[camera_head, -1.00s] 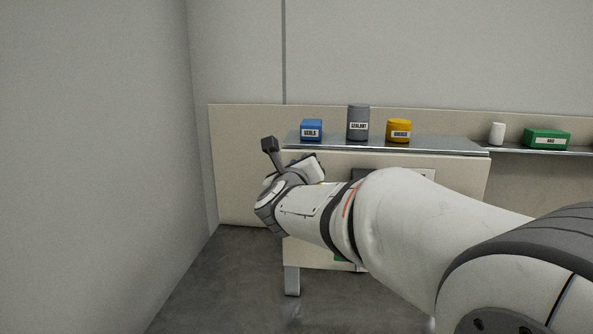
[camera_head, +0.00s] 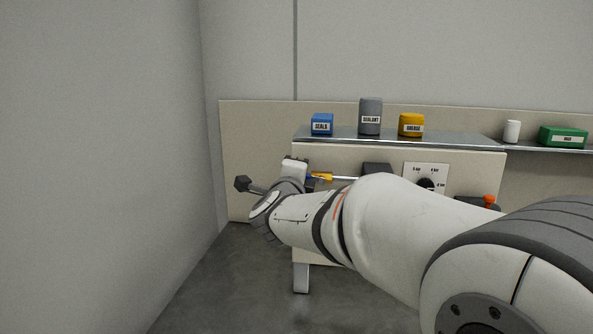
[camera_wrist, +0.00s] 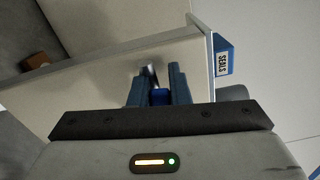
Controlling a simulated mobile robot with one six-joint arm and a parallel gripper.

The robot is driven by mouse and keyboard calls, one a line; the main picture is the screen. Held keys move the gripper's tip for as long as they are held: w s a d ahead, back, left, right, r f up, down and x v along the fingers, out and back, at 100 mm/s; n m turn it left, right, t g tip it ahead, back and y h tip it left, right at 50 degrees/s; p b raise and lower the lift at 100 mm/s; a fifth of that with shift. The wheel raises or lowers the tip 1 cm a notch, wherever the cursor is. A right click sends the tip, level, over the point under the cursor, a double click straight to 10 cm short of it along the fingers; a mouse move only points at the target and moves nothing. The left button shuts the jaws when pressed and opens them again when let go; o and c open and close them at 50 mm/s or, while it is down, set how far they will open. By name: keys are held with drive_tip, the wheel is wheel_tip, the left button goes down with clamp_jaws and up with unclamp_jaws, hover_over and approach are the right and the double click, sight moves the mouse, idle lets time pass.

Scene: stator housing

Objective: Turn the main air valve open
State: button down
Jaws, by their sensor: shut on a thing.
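My gripper (camera_wrist: 158,86) is at the left end of the beige panel under the shelf, with its two blue fingers close together in the wrist view. A small blue piece (camera_wrist: 160,96), apparently the valve's handle, sits between the fingers, and the gripper is shut on it. In the head view a yellow fitting (camera_head: 321,177) on a thin pipe shows just right of my wrist, apparently part of the air valve. My arm and wrist hide most of the valve, so its angle cannot be told.
A blue SEALS box (camera_head: 322,125), a grey SEALANT can (camera_head: 370,117) and a yellow GREASE tub (camera_head: 411,125) stand on the shelf (camera_head: 450,139) above. A dial plate (camera_head: 426,175) and an orange-topped part (camera_head: 490,201) are to the right. A wall stands at left.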

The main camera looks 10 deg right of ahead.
drive_tip(key=shift+f+n, duration=0.5)
drive_tip(key=shift+n, duration=0.4)
drive_tip(key=c, duration=1.4)
unclamp_jaws()
drive_tip(key=shift+o, duration=0.2)
drive_tip(key=v, duration=0.8)
drive_tip(key=shift+b, duration=0.4)
drive_tip(key=shift+w, duration=0.1)
